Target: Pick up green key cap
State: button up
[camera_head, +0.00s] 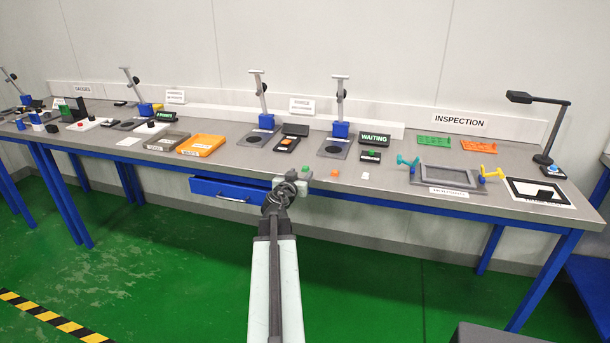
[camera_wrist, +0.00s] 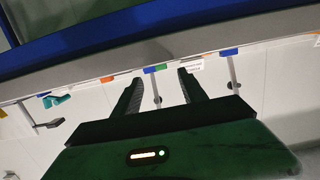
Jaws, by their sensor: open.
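A small green key cap (camera_head: 306,169) lies near the front edge of the grey bench, just beyond my gripper in the head view. In the tilted, upside-down wrist view a green piece (camera_wrist: 160,68), apparently the same cap, shows at the bench edge between the fingers. My gripper (camera_head: 291,181) is at the bench's front edge, its fingers apart and empty. In the wrist view the two dark fingers (camera_wrist: 158,80) point towards the bench edge with a gap between them. Whether the fingers touch the bench cannot be told.
An orange cap (camera_head: 334,173) and a white piece (camera_head: 365,176) lie to the right of the green cap. A blue drawer (camera_head: 230,190) stands partly out, left of my gripper. A press stand (camera_head: 340,130) and a WAITING sign (camera_head: 374,139) stand behind. A grey tray (camera_head: 447,183) is further right.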

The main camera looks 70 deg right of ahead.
aim_at(305, 168)
jog(key=d, duration=0.6)
jog(key=shift+w+f, duration=0.25)
jog(key=shift+f, duration=0.1)
grip_shut()
